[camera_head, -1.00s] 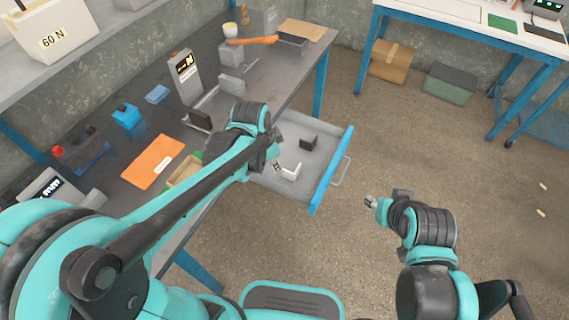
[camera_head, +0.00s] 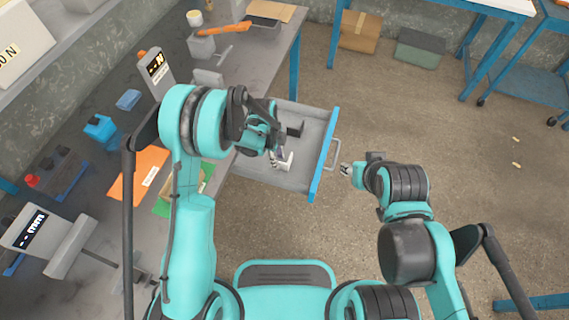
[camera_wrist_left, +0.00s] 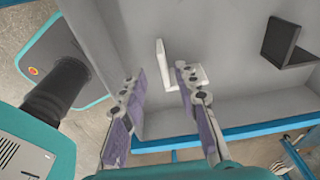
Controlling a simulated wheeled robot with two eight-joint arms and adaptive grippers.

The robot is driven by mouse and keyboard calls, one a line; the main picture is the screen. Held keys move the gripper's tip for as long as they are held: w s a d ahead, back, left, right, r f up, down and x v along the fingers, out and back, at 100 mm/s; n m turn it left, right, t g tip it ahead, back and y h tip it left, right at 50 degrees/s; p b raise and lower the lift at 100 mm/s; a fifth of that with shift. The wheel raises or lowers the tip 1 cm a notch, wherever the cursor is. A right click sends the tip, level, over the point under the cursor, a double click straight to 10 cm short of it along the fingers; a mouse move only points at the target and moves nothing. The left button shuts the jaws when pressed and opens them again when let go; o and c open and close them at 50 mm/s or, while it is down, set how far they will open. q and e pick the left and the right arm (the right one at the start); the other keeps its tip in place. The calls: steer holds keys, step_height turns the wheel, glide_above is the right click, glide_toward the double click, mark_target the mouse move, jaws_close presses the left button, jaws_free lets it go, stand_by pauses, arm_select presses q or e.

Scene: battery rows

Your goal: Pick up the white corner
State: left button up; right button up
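The white corner (camera_head: 286,162) is a small L-shaped piece in the open grey drawer (camera_head: 258,176). In the left wrist view the white corner (camera_wrist_left: 163,54) has one wall standing and one lying toward the right finger. My left gripper (camera_head: 275,158) is low over the drawer, just left of the white corner. In the wrist view the left gripper (camera_wrist_left: 155,77) has its fingers apart with nothing held; the right fingertip overlaps the corner's edge, and I cannot tell whether they touch. My right gripper (camera_head: 345,169) is outside the drawer, too small to read.
A black corner (camera_head: 296,130) lies farther back in the drawer; it also shows in the wrist view (camera_wrist_left: 283,42). The drawer's blue front (camera_head: 325,155) and handle stick out right. The workbench (camera_head: 120,58) holds an orange mat (camera_head: 136,176) and devices.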

mark_target(280, 162)
arm_select(q)
steer(key=f+b, duration=0.1)
steer(key=f, duration=0.1)
steer(key=d+f+b, duration=0.1)
steer(key=f, duration=0.1)
steer(key=shift+w+f, duration=0.1)
steer(key=shift+f, duration=0.2)
steer(key=shift+r, duration=0.1)
jaws_close()
steer(key=shift+r, duration=0.1)
